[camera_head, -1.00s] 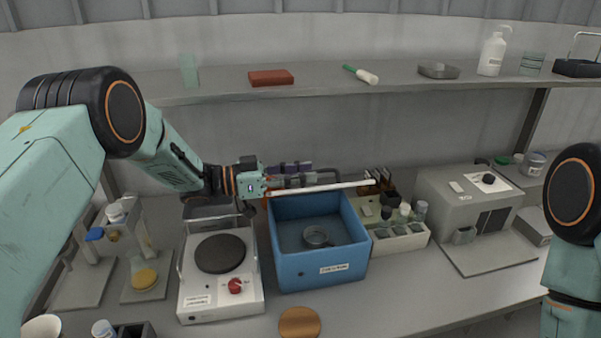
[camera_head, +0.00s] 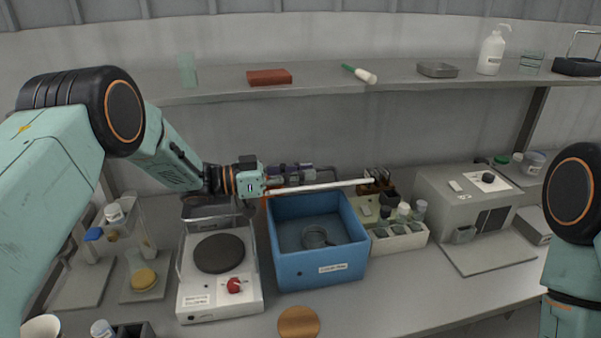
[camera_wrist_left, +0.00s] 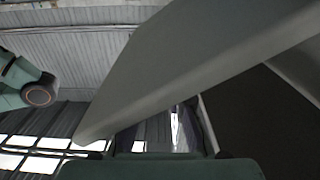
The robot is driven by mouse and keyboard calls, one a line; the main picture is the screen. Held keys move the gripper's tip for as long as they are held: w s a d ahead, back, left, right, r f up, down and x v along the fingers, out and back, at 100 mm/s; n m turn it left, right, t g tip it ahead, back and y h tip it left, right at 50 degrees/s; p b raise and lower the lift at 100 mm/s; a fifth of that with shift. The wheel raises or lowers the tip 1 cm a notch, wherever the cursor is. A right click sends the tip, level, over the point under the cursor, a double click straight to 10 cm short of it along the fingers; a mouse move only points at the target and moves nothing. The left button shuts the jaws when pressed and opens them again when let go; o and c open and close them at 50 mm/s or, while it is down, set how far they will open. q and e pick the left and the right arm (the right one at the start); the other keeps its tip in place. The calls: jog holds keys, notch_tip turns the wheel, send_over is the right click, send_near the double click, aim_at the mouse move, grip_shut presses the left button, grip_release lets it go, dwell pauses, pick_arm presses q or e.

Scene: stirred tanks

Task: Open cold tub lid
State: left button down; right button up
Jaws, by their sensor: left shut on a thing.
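The cold tub (camera_head: 318,262) is a blue open-topped box in the middle of the bench, with a label on its front. A round metal dish (camera_head: 315,237) shows inside it. Its pale lid (camera_head: 318,187) is raised along the back of the tub and shows nearly edge-on as a thin white strip. My left gripper (camera_head: 297,177) is shut on the lid, behind that strip, with its fingertips partly hidden. In the left wrist view the lid (camera_wrist_left: 190,65) fills much of the picture as a grey panel. My right gripper is out of view.
A hotplate (camera_head: 220,275) stands close left of the tub. A white rack (camera_head: 402,240) with bottles is on its right, and a grey machine (camera_head: 465,210) stands farther right. A shelf (camera_head: 330,85) runs above. A round wooden disc (camera_head: 299,323) lies in front.

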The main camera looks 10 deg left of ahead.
pick_arm(q)
jog(key=shift+w+a+r+n, duration=0.35)
jog(key=shift+w+r+n, duration=0.1)
jog(key=shift+w, duration=0.15)
jog(key=w+a+r+n+b, duration=0.3)
jog(key=w+n+b, duration=0.3)
jog(key=w+b, duration=0.2)
jog(key=shift+w+a+r, duration=0.3)
jog(key=shift+w+a, duration=0.05)
jog(key=shift+w, duration=0.05)
dwell(0.5)
